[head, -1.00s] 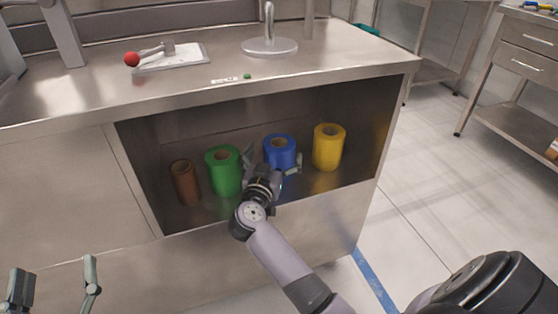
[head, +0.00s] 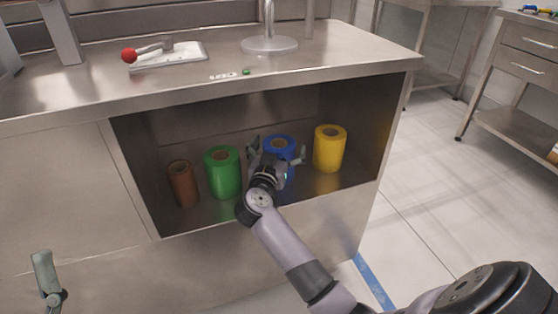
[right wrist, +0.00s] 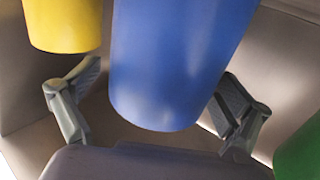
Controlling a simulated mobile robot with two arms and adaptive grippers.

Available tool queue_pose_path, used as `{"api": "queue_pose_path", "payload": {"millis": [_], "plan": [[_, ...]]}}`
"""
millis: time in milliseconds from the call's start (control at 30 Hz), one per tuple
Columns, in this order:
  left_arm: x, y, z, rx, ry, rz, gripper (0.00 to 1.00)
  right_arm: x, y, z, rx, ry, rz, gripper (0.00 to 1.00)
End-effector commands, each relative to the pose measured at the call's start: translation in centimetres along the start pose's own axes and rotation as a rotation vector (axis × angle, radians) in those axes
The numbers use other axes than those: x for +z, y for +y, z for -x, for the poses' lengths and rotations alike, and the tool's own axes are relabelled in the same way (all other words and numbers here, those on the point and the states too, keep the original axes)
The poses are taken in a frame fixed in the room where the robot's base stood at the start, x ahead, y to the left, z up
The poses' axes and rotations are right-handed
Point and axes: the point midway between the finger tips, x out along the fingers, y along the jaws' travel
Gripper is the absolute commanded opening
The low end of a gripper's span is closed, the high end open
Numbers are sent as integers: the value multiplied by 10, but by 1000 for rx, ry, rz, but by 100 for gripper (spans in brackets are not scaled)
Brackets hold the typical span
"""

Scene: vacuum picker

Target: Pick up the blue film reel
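The blue film reel (head: 281,147) stands upright in the open compartment of the steel bench, between the green and yellow reels. My right gripper (head: 277,152) is in front of it, open, with a finger to each side. In the right wrist view the blue reel (right wrist: 180,65) fills the middle between the spread fingers of the right gripper (right wrist: 158,102), with gaps visible at its lower end. The gripper hides the reel's lower part in the head view. A finger of my left gripper (head: 48,275) shows at the lower left; the rest is cut off.
A green reel (head: 222,172) and a brown reel (head: 183,184) stand left of the blue one, a yellow reel (head: 329,148) right of it. The compartment's top edge (head: 250,93) overhangs them. A red-handled tool (head: 150,52) is on the benchtop.

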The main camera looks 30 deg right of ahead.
Motion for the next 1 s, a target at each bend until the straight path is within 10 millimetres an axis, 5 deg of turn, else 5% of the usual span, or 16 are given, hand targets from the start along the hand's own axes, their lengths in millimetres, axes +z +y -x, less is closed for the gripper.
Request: {"api": "queue_pose_path", "payload": {"millis": [1000], "plan": [[0, 0, 0, 0, -1, 0, 72, 0, 0, 0, 0, -1, 0, 26]]}}
